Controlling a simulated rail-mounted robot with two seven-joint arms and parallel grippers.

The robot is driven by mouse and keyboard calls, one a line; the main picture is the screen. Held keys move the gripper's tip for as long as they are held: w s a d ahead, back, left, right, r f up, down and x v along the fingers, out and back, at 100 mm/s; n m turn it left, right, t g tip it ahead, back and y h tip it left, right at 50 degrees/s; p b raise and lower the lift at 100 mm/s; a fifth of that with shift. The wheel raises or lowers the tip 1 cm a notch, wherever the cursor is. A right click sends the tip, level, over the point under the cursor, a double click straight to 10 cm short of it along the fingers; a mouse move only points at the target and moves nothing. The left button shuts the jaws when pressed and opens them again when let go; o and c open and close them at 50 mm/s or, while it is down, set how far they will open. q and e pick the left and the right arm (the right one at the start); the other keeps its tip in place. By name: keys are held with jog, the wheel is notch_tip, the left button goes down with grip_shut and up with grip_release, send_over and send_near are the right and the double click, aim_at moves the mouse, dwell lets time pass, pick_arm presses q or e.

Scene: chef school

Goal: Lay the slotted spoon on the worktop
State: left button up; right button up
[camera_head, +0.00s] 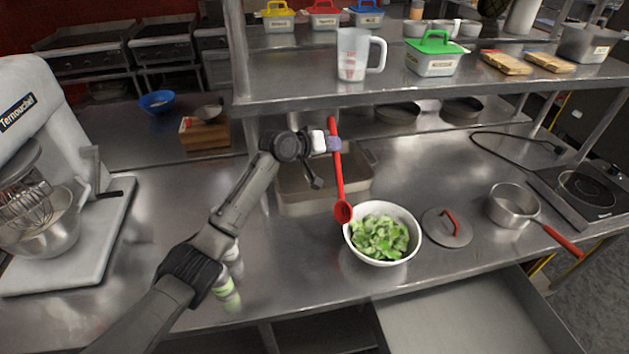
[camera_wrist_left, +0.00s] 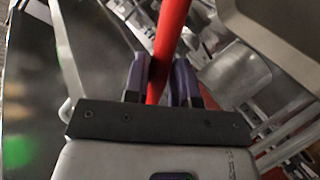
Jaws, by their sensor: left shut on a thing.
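The slotted spoon (camera_head: 339,175) is red, with a long handle and a small bowl end. My left gripper (camera_head: 331,143) is shut on its handle near the upper end. The spoon hangs nearly upright, its bowl end down, beside the left rim of a white bowl of greens; I cannot tell whether it touches the rim. In the left wrist view the red handle (camera_wrist_left: 170,45) runs between the two purple fingers. The worktop (camera_head: 290,270) is shiny metal. My right gripper is not in view.
The white bowl (camera_head: 358,245) holds chopped greens. A lid with a red handle (camera_head: 447,228) and a saucepan (camera_head: 512,205) stand to its right. A metal tray (camera_head: 290,198) lies behind the spoon. A stand mixer (camera_head: 45,130) is at left. Worktop is clear between mixer and my arm.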

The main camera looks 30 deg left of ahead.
pick_arm(q)
jog(key=s+a+f, duration=0.7)
jog(key=f, duration=0.3)
jog(key=shift+s+f+b, duration=0.2)
jog(key=shift+s+b, duration=0.15)
jog(key=shift+b, duration=0.05)
jog(key=shift+f, duration=0.1)
jog(key=o, duration=0.9)
